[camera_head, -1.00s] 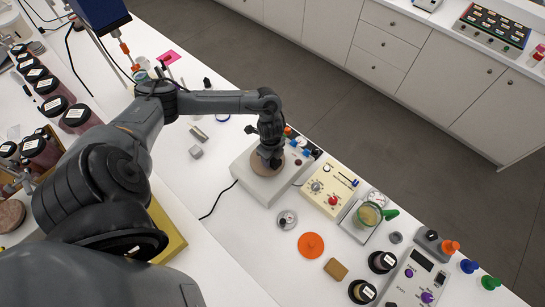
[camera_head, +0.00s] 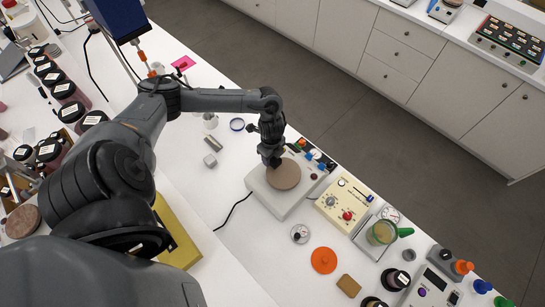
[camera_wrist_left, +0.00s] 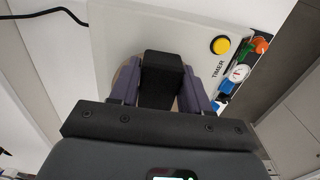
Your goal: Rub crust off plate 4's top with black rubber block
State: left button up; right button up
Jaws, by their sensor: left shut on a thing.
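A low white device (camera_head: 279,205) has a round brown top (camera_head: 287,176), which looks evenly brown; I cannot read a plate number. My left gripper (camera_head: 273,162) points down at the upper left edge of this round top. In the left wrist view it is shut on the black rubber block (camera_wrist_left: 162,74), which sits between its two fingers. The white device (camera_wrist_left: 125,32) fills the area beyond, with a yellow button, and the block and fingers hide most of the brown top. I cannot tell whether the block touches the top. My right gripper is not in view.
An orange disc (camera_head: 323,260) and a tan block (camera_head: 348,286) lie in front. A black cable runs from the device.

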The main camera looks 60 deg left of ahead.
pick_arm(q)
jog(key=shift+w+d+r+p, duration=0.15)
jog(key=shift+r+p, duration=0.15)
jog(key=shift+r, duration=0.3)
jog(key=shift+w+a+r+p, duration=0.1)
jog(key=shift+r+p, duration=0.15)
jog(key=shift+r, duration=0.3)
notch_tip(320, 180, up, 2)
jog(key=shift+r+p, duration=0.1)
jog(key=shift+p, duration=0.35)
jog(key=shift+d+r, duration=0.1)
jog(key=shift+r, duration=0.95)
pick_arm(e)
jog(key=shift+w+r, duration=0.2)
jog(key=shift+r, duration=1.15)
